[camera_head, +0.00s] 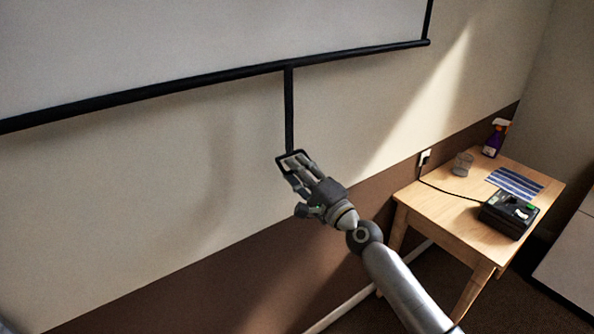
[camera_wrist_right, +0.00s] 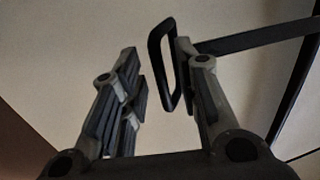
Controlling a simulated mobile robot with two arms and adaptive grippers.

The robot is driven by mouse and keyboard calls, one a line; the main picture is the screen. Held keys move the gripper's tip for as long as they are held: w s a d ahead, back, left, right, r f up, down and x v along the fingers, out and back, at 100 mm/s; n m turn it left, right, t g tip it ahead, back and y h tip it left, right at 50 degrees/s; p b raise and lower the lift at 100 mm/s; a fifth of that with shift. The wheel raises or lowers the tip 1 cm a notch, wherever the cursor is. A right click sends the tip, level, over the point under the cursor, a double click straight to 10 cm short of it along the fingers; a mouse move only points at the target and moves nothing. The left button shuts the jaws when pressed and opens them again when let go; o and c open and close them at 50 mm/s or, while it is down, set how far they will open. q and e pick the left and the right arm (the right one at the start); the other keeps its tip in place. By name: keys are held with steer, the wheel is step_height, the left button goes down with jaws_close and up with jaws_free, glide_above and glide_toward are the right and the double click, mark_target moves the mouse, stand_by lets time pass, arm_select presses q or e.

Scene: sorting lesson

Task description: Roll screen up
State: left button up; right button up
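The white projection screen (camera_head: 200,45) hangs in the upper part of the head view, with a black bar (camera_head: 160,92) along its lower edge. A black strap (camera_head: 289,105) hangs from this bar and ends in a rectangular loop handle (camera_head: 292,160). My right gripper (camera_head: 297,176) is at the handle, its fingers overlapping the loop. In the right wrist view, the fingers of the right gripper (camera_wrist_right: 155,62) stand apart. The loop handle (camera_wrist_right: 155,45) is between them, nearer the right-hand finger; contact is unclear. My left gripper is out of view.
A wooden table (camera_head: 440,222) stands at the right. It holds a black device (camera_head: 508,217), a striped cloth (camera_head: 514,182), a glass (camera_head: 463,164) and a spray bottle (camera_head: 495,140). The wall left of the gripper is clear.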

steer(key=shift+w+a+r, duration=0.1)
steer(key=shift+w+a, duration=0.2)
steer(key=shift+w, duration=0.05)
steer(key=shift+c, duration=0.2)
jaws_close()
